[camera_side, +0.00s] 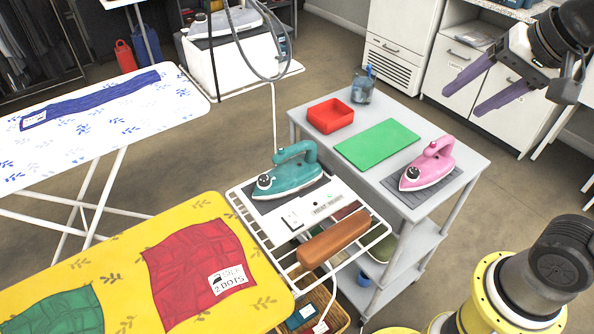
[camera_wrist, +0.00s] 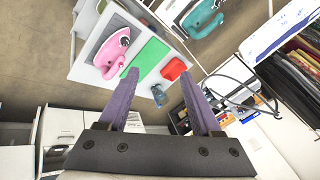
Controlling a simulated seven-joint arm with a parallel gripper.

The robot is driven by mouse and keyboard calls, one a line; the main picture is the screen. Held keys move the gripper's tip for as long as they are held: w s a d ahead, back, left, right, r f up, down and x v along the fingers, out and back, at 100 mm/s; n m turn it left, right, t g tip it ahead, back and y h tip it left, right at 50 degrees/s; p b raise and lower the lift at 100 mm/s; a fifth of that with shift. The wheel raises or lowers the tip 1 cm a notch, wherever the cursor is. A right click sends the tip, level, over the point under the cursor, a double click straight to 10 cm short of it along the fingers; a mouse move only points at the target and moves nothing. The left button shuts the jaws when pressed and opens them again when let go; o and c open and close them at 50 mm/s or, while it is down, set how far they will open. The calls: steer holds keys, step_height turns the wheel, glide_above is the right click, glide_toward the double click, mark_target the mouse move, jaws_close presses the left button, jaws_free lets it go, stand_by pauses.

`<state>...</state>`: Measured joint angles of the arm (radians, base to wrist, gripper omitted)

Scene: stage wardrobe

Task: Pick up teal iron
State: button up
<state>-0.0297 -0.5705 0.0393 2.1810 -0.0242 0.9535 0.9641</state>
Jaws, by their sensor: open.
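The teal iron (camera_side: 290,170) stands on a dark pad on the wire rack at the end of the yellow ironing board, left of the grey cart. It also shows at the top of the wrist view (camera_wrist: 203,18), partly cut by the frame edge. My gripper (camera_side: 477,97) is at the upper right of the side view, above and well away from the iron. Its two purple fingers are apart with nothing between them, as the wrist view also shows (camera_wrist: 163,92).
The grey cart's top (camera_side: 345,150) carries a pink iron (camera_side: 428,166), a green mat (camera_side: 378,145), a red tray (camera_side: 331,116) and a blue-grey jar (camera_side: 362,87). A brown wooden block (camera_side: 333,238) lies on the rack near the teal iron. A cord hangs just behind that iron.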

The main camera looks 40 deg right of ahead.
steer(key=w+a+r+m+g, duration=0.1)
steer(key=w+a+r+m, duration=0.15)
steer(key=w+m, duration=0.65)
steer(key=n+g, duration=0.1)
steer(key=g, duration=0.1)
glide_above(299, 144)
steer(key=s, duration=0.3)
step_height(299, 144, down, 12)
steer(key=shift+g, duration=0.5)
steer(key=f, duration=0.3)
steer(key=w+f, duration=0.1)
steer(key=f, duration=0.6)
steer(key=shift+w+f, duration=0.15)
steer(key=shift+w+d+f, duration=0.1)
steer(key=shift+w+f, duration=0.2)
steer(key=shift+f, duration=0.6)
steer(key=shift+w+a+f, duration=0.1)
steer(key=shift+w+f, duration=0.25)
steer(key=shift+f, duration=0.6)
steer(key=shift+w+d+f, duration=0.1)
steer(key=shift+w+f, duration=0.2)
steer(key=shift+f, duration=0.6)
steer(key=shift+c, duration=0.2)
jaws_close()
steer(key=shift+r, duration=0.15)
